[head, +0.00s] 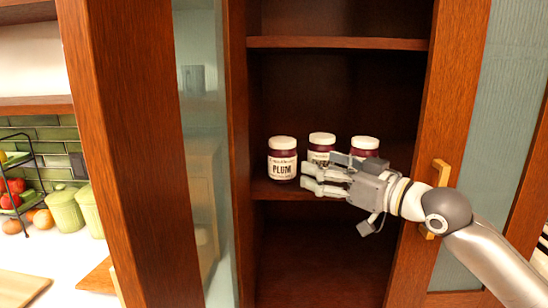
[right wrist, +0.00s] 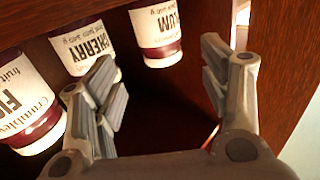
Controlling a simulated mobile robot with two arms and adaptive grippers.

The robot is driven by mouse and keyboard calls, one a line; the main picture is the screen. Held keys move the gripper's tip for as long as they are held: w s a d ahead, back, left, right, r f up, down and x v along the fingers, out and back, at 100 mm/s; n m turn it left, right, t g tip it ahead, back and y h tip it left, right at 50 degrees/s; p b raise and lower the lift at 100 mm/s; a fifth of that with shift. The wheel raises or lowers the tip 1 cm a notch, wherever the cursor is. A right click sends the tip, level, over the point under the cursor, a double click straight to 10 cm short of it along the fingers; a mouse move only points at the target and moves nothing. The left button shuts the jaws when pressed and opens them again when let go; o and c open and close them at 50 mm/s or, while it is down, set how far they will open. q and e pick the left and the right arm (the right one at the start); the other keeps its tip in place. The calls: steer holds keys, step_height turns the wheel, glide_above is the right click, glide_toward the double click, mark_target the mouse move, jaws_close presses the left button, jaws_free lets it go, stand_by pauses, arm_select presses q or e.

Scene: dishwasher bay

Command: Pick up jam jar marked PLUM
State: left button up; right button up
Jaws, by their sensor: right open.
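The jam jar marked PLUM (head: 283,163) stands upright on the cabinet shelf, leftmost of three similar dark-red jars with white lids. In the right wrist view, the PLUM jar (right wrist: 156,22) appears upside down at the top, partly cut off. My right gripper (head: 309,177) is open and empty, in front of the shelf, just right of the PLUM jar in the head view. In the right wrist view its fingers (right wrist: 160,68) are spread, with the PLUM jar beyond the gap between them. No contact with the jar is visible. My left gripper is out of view.
The CHERRY jar (head: 321,143) and FIG jar (right wrist: 28,105) stand to the right of PLUM in the head view, partly hidden behind my right gripper. The shelf (head: 262,189) has upright cabinet walls on both sides. An upper shelf (head: 338,43) runs above the jars, with free space between.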

mark_target(293, 157)
steer(key=p+x, duration=0.1)
steer(key=x, duration=0.4)
steer(key=shift+a+p, duration=0.15)
steer(key=shift+p, duration=0.15)
steer(key=shift+r, duration=0.2)
steer(key=shift+p+x, duration=0.7)
steer(key=shift+x, duration=0.2)
steer(key=p+x, duration=0.2)
steer(key=x, duration=0.1)
steer(key=shift+w+a, duration=0.1)
steer(key=shift+w, duration=0.25)
steer(key=shift+w+a+f, duration=0.1)
steer(key=shift+w+a, duration=0.1)
steer(key=shift+a, duration=0.05)
steer(key=shift+w+f, duration=0.1)
steer(key=shift+c, duration=0.9)
steer(key=c, duration=0.9)
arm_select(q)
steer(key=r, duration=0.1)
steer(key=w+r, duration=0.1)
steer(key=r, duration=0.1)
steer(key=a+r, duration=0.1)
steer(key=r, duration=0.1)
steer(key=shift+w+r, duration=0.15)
arm_select(e)
steer(key=shift+c, duration=0.6)
steer(key=shift+r, duration=0.2)
